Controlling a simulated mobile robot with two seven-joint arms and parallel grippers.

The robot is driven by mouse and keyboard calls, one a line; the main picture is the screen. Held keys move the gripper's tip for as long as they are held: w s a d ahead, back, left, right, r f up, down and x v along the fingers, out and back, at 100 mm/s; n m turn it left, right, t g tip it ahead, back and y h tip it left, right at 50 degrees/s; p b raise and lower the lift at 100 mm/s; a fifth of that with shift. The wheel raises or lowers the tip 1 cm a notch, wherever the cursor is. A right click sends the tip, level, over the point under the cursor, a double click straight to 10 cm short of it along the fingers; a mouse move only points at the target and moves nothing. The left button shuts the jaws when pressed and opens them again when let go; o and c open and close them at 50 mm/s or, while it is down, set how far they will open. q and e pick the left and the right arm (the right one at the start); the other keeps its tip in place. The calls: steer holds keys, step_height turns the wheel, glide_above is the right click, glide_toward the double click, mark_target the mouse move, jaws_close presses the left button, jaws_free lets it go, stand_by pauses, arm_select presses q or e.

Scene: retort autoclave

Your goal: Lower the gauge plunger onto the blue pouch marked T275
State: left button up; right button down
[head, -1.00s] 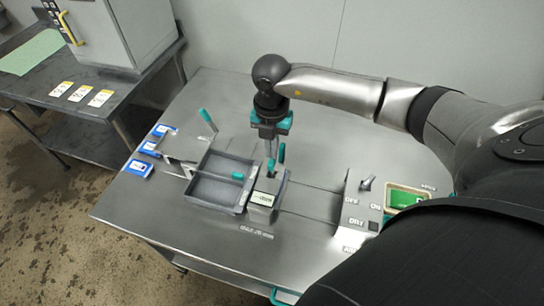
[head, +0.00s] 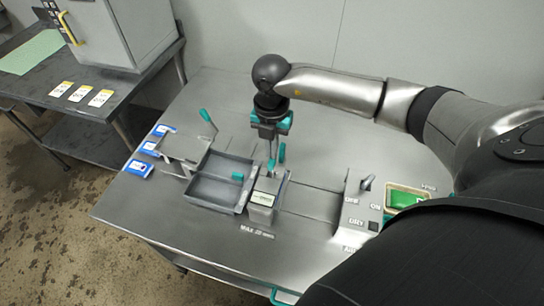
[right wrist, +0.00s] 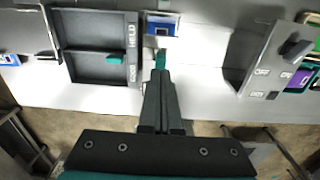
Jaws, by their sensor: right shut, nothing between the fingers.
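The gauge (head: 262,214) is a small grey block with a pale front plate, standing just right of the grey tray. A teal-topped upright handle (head: 282,153) rises at its back. My right gripper (head: 271,158) points down beside this handle, shut and empty. In the right wrist view the shut fingers (right wrist: 160,75) end close to a teal piece (right wrist: 160,58); I cannot tell whether they touch. A blue pouch with a white patch (right wrist: 162,29) lies beyond it; its mark is unreadable. Several blue pouches (head: 138,168) lie at the table's left edge. My left gripper is not in view.
The grey tray (head: 194,196) has a teal handle inside. A side table (head: 75,112) at left bears a metal cabinet and yellow-white cards. The back of the main table is clear.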

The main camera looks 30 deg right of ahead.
steer(key=shift+f+b, duration=0.9)
steer(key=shift+f, duration=0.25)
stand_by(0.4)
step_height(320, 180, up, 7)
steer(key=p, duration=0.6)
steer(key=shift+r, duration=0.1)
steer(key=shift+s, duration=0.1)
stand_by(0.6)
